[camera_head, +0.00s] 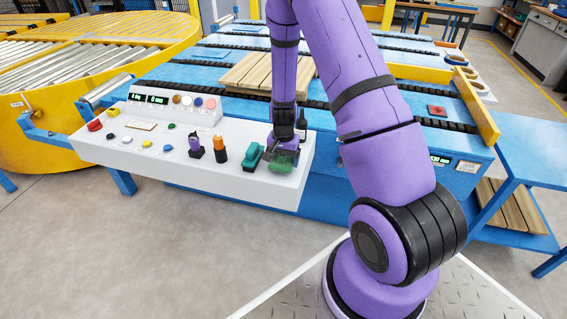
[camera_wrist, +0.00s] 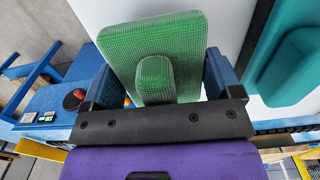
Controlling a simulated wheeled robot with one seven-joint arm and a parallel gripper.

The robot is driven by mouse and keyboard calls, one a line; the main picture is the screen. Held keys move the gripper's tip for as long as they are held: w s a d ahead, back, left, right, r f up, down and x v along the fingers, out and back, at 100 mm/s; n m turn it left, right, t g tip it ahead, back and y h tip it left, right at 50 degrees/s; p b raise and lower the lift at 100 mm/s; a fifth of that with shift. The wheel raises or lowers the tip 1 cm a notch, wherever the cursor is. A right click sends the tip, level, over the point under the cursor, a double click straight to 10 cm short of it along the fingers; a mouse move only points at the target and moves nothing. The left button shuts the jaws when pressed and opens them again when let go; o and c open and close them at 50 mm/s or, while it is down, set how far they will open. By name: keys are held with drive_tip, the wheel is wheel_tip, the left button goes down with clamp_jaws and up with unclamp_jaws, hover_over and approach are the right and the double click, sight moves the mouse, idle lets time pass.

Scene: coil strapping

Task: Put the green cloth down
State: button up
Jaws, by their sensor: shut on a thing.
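The green cloth (camera_wrist: 160,45) shows in the wrist view as a textured green pad with a raised grip in its middle. My gripper (camera_wrist: 160,85) is shut on that raised grip, with one blue finger on each side. In the head view my gripper (camera_head: 284,150) points down at the right end of the white control panel, with the green cloth (camera_head: 284,162) under it. The cloth is at or just above the panel's top; I cannot tell whether it touches. My fingers partly hide it in the head view.
A teal block (camera_head: 251,157) lies on the white panel (camera_head: 215,178) close left of the cloth. An orange-and-black item (camera_head: 220,149) and a purple-and-black item (camera_head: 195,147) stand farther left, then several buttons. Wooden slats (camera_head: 250,73) lie on the blue conveyor behind.

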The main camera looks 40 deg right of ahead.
drive_tip(key=shift+f, duration=1.05)
drive_tip(key=shift+f, duration=0.2)
drive_tip(key=o, duration=0.8)
drive_tip(key=shift+o, duration=0.2)
drive_tip(key=shift+s+d, duration=0.1)
drive_tip(key=shift+s, duration=0.1)
